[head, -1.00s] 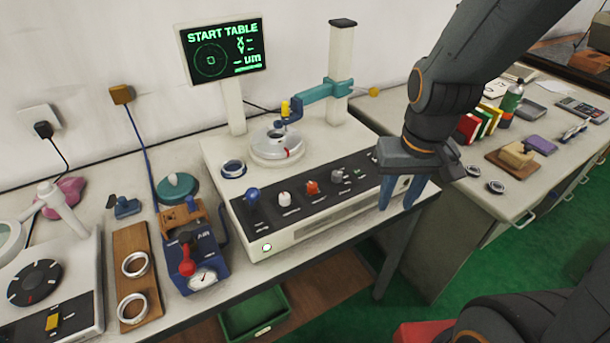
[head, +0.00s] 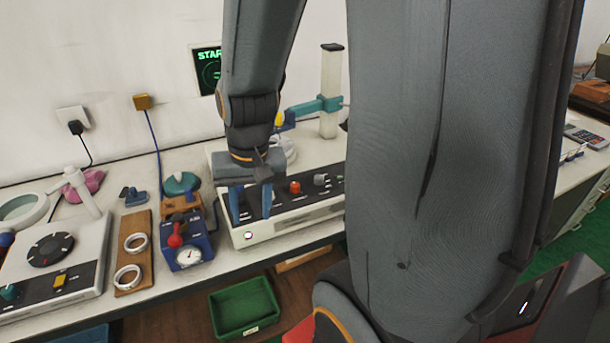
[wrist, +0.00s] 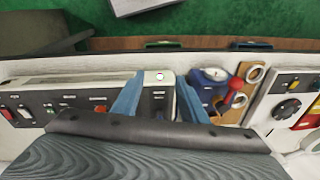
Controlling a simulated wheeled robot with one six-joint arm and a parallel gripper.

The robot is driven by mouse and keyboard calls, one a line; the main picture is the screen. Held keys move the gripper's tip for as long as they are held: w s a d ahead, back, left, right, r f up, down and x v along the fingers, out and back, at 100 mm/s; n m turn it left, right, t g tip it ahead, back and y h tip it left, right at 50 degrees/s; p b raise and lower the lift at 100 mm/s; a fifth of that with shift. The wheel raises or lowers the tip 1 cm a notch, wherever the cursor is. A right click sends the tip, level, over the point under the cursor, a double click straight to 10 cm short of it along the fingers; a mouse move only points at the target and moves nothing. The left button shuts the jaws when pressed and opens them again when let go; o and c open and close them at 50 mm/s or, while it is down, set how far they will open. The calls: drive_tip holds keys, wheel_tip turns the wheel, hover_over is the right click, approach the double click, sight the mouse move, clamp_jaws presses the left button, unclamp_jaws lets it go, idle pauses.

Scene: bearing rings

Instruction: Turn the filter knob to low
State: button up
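The instrument with a black knob panel (head: 310,212) stands on the bench. An orange-red knob (head: 295,187) and a grey knob (head: 320,179) show on the panel. The labels are too small to read, so I cannot tell which knob is the filter knob. My gripper (head: 252,212) hangs over the panel's left end, its two blue fingers apart with nothing visible between them. It hides the knobs there. In the wrist view the fingers (wrist: 158,105) straddle the panel's end, where a lit round button (wrist: 160,77) shows.
A blue gauge unit with a red-knobbed lever (head: 187,250) stands just left of the instrument. A wooden board with white rings (head: 134,250) is beside it. The instrument's post and teal arm (head: 330,95) rise behind. A green bin (head: 245,307) is below. My arm covers the right side.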

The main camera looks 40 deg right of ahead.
drive_tip(key=w+d+m, duration=0.3)
drive_tip(key=d+m, duration=0.4)
drive_tip(key=m, duration=0.1)
drive_tip(key=m+t, duration=0.3)
drive_tip(key=m, duration=1.8)
approach(319, 177)
drive_tip(key=b+x, duration=0.1)
drive_tip(key=x, duration=0.7)
drive_tip(key=shift+n, duration=0.3)
clamp_jaws()
drive_tip(key=shift+d, duration=0.1)
